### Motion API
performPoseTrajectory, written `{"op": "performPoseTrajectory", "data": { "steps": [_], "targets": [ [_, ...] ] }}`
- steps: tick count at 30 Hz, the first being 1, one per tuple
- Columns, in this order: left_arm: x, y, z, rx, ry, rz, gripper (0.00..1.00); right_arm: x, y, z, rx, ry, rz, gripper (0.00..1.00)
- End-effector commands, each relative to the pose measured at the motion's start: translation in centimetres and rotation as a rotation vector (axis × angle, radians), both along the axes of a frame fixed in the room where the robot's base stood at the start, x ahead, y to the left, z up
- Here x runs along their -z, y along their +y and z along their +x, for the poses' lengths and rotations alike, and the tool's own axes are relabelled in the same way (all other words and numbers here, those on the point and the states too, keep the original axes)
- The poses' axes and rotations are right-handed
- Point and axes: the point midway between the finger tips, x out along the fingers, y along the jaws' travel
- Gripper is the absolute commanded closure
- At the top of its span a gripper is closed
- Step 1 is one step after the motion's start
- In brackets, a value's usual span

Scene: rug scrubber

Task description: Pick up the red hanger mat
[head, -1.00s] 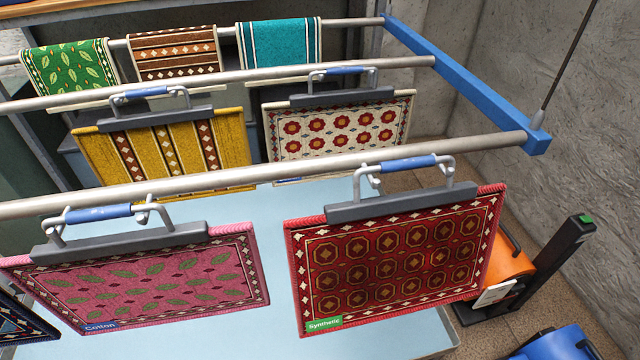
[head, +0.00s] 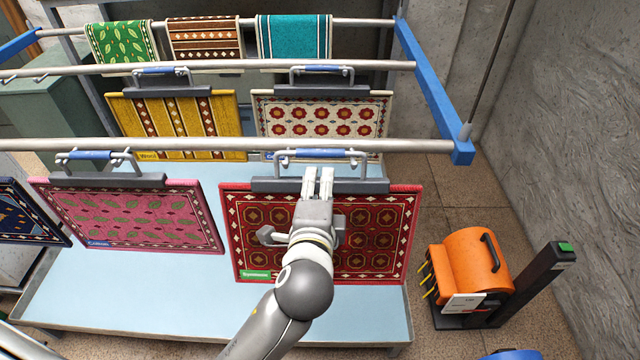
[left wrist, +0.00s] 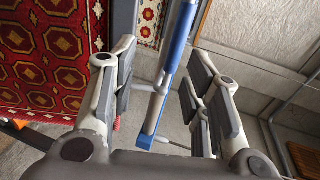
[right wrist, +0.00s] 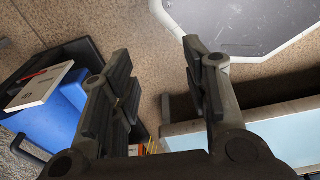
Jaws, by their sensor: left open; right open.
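The red hanger mat (head: 380,235), dark red with rows of octagons and a green tag, hangs from the front rail (head: 230,145). Its hanger has a grey clamp bar and a blue handle grip (head: 320,153). My left gripper (head: 318,173) is open in front of the mat, fingers pointing up to the handle. In the left wrist view the mat (left wrist: 45,60) is at left, and a blue bar appears between the open fingers (left wrist: 158,62); whether it is within their reach is unclear. My right gripper (right wrist: 157,55) is open and empty above the floor, outside the head view.
A pink mat (head: 135,215) hangs to the left on the same rail. Yellow (head: 185,125) and cream (head: 320,120) mats hang on the rail behind. An orange machine (head: 465,265) stands on the floor at right. A light blue tray (head: 160,300) lies below.

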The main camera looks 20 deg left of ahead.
Motion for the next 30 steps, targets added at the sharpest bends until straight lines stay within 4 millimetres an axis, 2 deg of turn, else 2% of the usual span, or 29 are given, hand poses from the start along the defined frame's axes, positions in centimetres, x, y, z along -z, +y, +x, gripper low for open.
{"op": "performPoseTrajectory", "data": {
  "steps": [1,5,12,16,20,25,30],
  "targets": [
    [-1.2,0.2,-0.3,-0.007,-0.015,0.003,0.57,-0.2,0.0,0.1,0.0,-0.001,0.0,0.57],
    [-2.2,0.8,0.4,-0.014,-0.029,0.014,0.57,-0.7,-0.1,0.1,0.001,-0.002,-0.001,0.57],
    [-1.5,1.6,3.9,-0.014,-0.03,0.014,0.57,-1.6,-1.4,0.1,0.005,-0.001,-0.016,0.57],
    [-1.2,1.8,4.7,-0.013,-0.029,0.011,0.57,-1.8,-1.8,0.1,0.006,-0.001,-0.022,0.57],
    [-1.2,2.1,5.7,-0.014,-0.029,0.013,0.57,-2.6,-1.8,0.1,0.006,0.0,-0.022,0.57],
    [-0.9,2.7,7.8,-0.015,-0.028,0.012,0.57,-4.1,-1.7,0.0,0.005,0.002,-0.02,0.57],
    [-0.2,3.0,9.4,-0.013,-0.028,0.009,0.57,-4.3,-1.3,0.0,0.003,0.003,-0.016,0.57]
  ]
}}
